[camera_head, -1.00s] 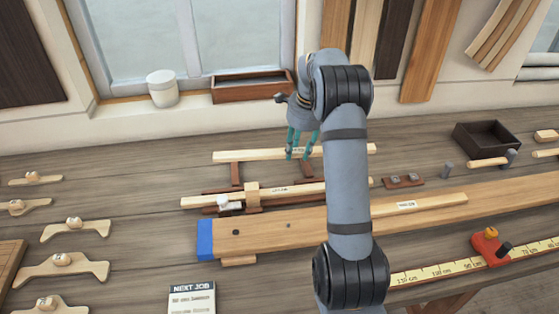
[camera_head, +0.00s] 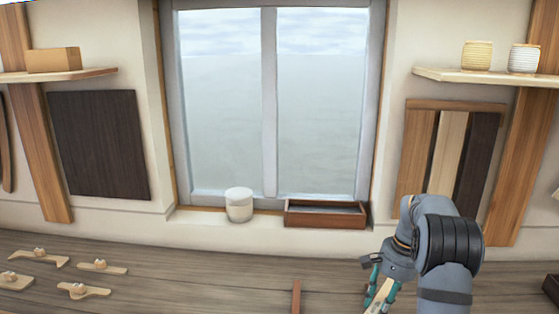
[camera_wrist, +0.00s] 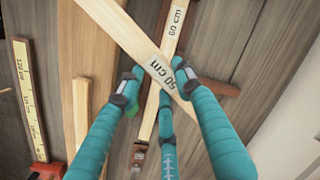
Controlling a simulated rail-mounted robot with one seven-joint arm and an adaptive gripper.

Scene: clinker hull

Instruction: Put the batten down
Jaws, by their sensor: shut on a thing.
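My gripper (camera_wrist: 157,88) is shut on a pale batten marked 50 cm (camera_wrist: 120,33). The held batten slants across the wrist view, over a second batten marked 60 cm (camera_wrist: 167,62). How high it is above that one I cannot tell. The second batten lies along a dark reddish rack (camera_wrist: 225,90). In the head view my gripper (camera_head: 380,291) is at the bottom edge, right of centre, with a short part of the held batten between its fingers. One bare rack bar (camera_head: 296,297) shows to its left; the rest of the rack is out of frame there.
Behind the bench, a white jar (camera_head: 239,205) and a reddish box (camera_head: 326,214) stand on the sill. Several wooden pieces (camera_head: 85,290) lie at left.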

